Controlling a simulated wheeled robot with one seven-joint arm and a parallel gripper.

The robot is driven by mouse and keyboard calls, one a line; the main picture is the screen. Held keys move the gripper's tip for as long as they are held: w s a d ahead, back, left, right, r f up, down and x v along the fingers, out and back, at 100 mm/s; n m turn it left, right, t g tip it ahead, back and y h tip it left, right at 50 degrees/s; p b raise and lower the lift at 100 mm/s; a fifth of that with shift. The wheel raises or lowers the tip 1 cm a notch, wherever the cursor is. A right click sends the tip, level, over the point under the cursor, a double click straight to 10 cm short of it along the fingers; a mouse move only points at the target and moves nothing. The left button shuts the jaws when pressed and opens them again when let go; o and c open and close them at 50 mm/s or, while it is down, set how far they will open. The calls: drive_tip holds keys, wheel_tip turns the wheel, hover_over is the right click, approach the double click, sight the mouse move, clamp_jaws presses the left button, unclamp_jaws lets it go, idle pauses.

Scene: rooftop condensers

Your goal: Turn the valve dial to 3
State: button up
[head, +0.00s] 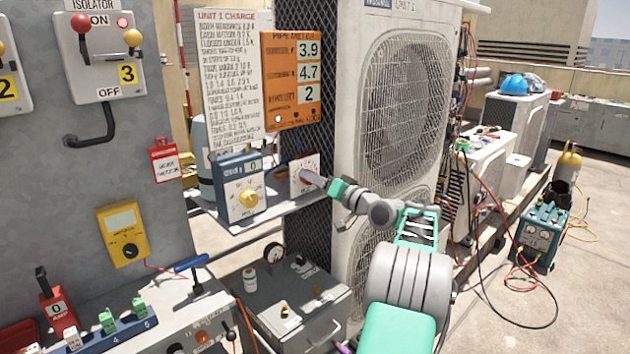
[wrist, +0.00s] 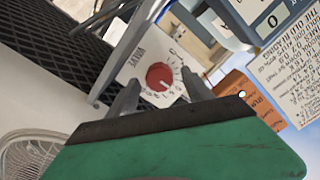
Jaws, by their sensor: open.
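The valve dial (head: 305,176) is a red knob on a white plate, on the shelf beside the blue box. In the wrist view its red knob (wrist: 159,76) shows between my two fingers, with a printed scale around it and the word VALVE on the plate. Its exact setting is too small to read. My gripper (head: 318,181) is open just in front of the dial and partly covers it in the head view. In the wrist view my gripper (wrist: 160,84) has one finger on each side of the knob; I cannot tell whether they touch it.
A blue box (head: 228,170) with a yellow dial stands left of the valve plate and displays 0. An orange pipe meter (head: 288,100) above shows 3.9, 4.7 and 2. The large condenser unit (head: 345,150) stands close on the right. A grey case (head: 330,318) sits below the shelf.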

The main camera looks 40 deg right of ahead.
drive_tip(key=shift+w, duration=0.3)
drive_tip(key=shift+c, duration=0.2)
clamp_jaws()
